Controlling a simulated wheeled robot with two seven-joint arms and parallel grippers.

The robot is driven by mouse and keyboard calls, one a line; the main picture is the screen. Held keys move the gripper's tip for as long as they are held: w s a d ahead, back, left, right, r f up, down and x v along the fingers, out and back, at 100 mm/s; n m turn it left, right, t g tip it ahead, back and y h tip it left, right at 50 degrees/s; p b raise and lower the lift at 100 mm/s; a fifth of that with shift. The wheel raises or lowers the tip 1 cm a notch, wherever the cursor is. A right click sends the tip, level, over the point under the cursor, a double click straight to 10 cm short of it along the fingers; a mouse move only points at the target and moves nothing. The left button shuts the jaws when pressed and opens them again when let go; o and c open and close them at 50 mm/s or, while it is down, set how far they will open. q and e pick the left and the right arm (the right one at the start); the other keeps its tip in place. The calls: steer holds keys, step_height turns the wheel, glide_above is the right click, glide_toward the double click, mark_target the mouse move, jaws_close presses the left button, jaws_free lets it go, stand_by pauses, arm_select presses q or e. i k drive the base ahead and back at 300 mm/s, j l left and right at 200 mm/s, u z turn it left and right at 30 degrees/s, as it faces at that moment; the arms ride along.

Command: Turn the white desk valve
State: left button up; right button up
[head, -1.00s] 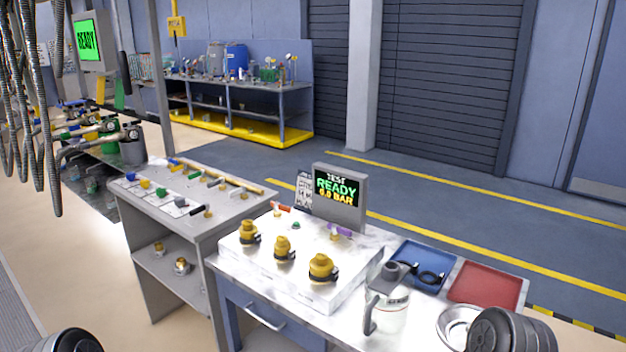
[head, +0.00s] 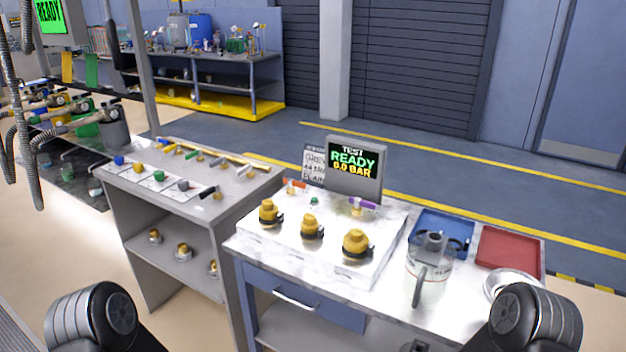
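A grey desk (head: 255,186) stands left of centre, its top carrying a row of small fittings. Along its front edge are blue (head: 118,160), yellow (head: 139,167), green (head: 159,176), grey (head: 183,185) and black (head: 210,192) knobs or handles. I cannot make out which of these is the white valve; none reads clearly as white. Both my arms show only as dark rounded links at the bottom corners. Neither gripper is in view.
A marble-topped bench (head: 390,294) stands right of the desk, with yellow-capped fittings (head: 356,243), a clear jug (head: 430,268), a blue tray (head: 455,222), a red tray (head: 510,251) and a READY display (head: 353,168). Hoses (head: 30,150) hang at the left. Floor behind is clear.

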mark_target(248, 167)
steer(key=j+z, duration=0.15)
steer(key=z, duration=0.3)
steer(key=j+z, duration=0.15)
steer(key=z, duration=0.25)
steer(key=j+z, duration=0.2)
steer(key=j, duration=0.4)
steer(key=j+z, duration=0.2)
steer(key=j, duration=0.35)
steer(key=k+j+z, duration=0.2)
steer(key=j, duration=0.35)
steer(key=j+z, duration=0.2)
steer(key=j, duration=0.35)
steer(key=k+j, duration=0.1)
steer(key=j, duration=0.2)
steer(key=k+j, duration=0.1)
steer(key=j, duration=0.2)
steer(key=k+j, duration=0.1)
steer(key=j, duration=0.25)
